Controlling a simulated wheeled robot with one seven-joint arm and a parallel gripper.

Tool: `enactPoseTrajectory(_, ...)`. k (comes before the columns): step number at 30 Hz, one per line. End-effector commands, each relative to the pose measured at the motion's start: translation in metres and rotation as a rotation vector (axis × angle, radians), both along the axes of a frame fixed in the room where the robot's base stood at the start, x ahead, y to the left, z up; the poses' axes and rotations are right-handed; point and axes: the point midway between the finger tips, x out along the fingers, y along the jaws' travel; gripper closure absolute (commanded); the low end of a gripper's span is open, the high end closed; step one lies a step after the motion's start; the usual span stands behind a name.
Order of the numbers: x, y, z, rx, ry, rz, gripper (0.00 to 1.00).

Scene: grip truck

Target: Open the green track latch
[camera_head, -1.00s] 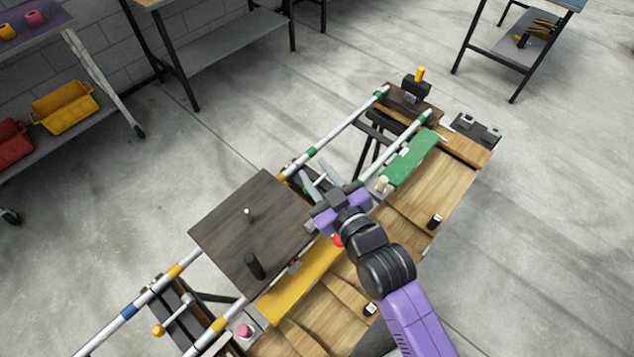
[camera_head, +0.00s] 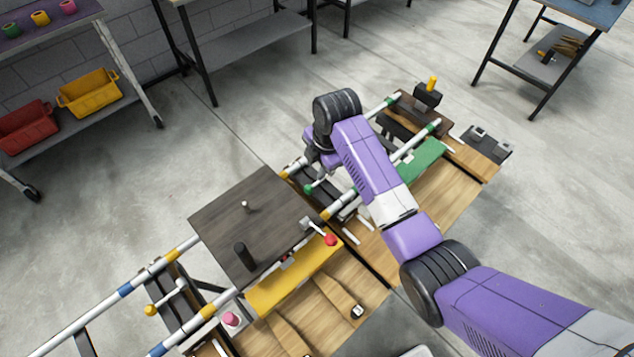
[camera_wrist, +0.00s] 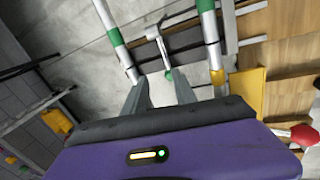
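The green track latch (camera_head: 309,189) shows in the head view as a small green ball by the rails, just beyond the dark platform's upper right corner. In the wrist view its green knob (camera_wrist: 168,74) sits at the end of a grey lever (camera_wrist: 159,48) between the two striped rails. My gripper (camera_wrist: 161,80) is open. Its two grey fingers point toward the latch, with the knob appearing between their tips. I see no clear contact, and the depth gap is hard to tell.
A dark square platform (camera_head: 235,215) with a black peg sits on the white rails. A red-knobbed lever (camera_head: 330,239) is at its right edge. A yellow-knobbed latch (camera_head: 151,309) is lower left. Yellow (camera_head: 293,277) and green (camera_head: 420,162) panels line the near rail.

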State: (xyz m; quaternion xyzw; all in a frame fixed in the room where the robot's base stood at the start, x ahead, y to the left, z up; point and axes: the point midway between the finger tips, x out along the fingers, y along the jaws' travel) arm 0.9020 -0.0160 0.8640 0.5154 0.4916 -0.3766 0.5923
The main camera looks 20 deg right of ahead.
Motion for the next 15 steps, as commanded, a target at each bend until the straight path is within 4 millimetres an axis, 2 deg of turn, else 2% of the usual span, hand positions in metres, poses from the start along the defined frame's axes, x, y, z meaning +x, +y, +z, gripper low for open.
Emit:
enactPoseTrajectory(3,-0.012,0.000,-0.001,-0.019,0.044,0.088,0.67)
enactPoseTrajectory(8,-0.011,0.000,-0.010,-0.026,0.047,0.120,0.67)
enactPoseTrajectory(15,-0.005,0.003,-0.046,-0.026,0.046,0.118,0.67)
